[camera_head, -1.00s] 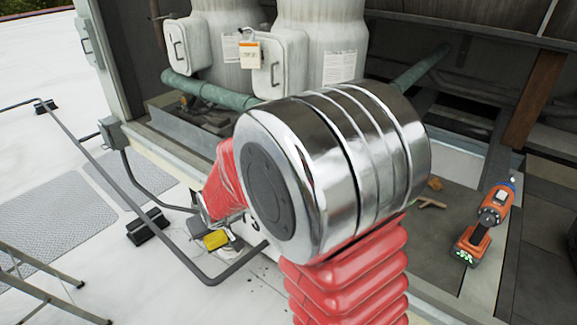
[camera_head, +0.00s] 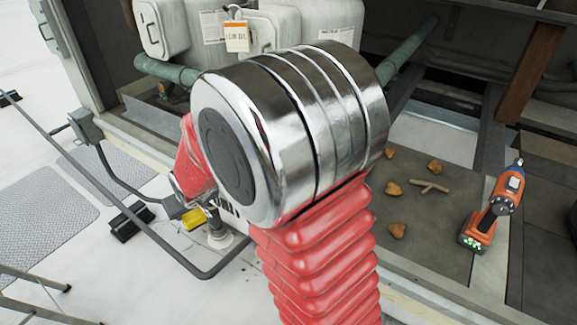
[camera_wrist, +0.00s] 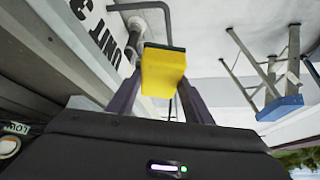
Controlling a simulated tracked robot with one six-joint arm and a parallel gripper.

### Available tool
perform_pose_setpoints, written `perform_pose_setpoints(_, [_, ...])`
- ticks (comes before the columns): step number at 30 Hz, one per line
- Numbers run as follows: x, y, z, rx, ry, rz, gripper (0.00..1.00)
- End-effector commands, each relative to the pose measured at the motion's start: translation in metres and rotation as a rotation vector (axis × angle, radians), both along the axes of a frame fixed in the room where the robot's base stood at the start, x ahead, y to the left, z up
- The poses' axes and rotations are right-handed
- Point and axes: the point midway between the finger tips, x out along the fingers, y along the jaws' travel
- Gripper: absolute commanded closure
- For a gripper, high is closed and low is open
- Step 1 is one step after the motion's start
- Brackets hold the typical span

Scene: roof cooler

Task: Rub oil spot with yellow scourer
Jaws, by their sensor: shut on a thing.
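The yellow scourer (camera_wrist: 163,72) is a small yellow block with a dark layer along one edge. My gripper (camera_wrist: 162,88) is shut on it, one dark finger on either side. In the head view the scourer (camera_head: 194,221) shows small at the lower left, partly covered by my red and chrome arm, above the pale roof floor. I cannot make out the oil spot in either current view; my arm hides part of the area.
A dark rail (camera_head: 152,232) runs around the left of my gripper. An orange drill (camera_head: 492,214) stands on the deck at right, near several brown leaves (camera_head: 397,230) and a twig (camera_head: 428,186). Pale tanks (camera_head: 285,25) stand behind. A stepladder (camera_wrist: 262,70) shows in the wrist view.

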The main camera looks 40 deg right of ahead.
Motion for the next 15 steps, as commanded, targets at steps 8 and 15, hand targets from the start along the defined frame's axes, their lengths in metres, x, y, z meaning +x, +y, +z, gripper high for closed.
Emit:
perform_pose_setpoints(8, [-0.002,-0.014,0.005,0.001,0.000,-0.030,0.75])
perform_pose_setpoints(15, [-0.016,-0.079,0.028,0.007,-0.001,-0.177,0.75])
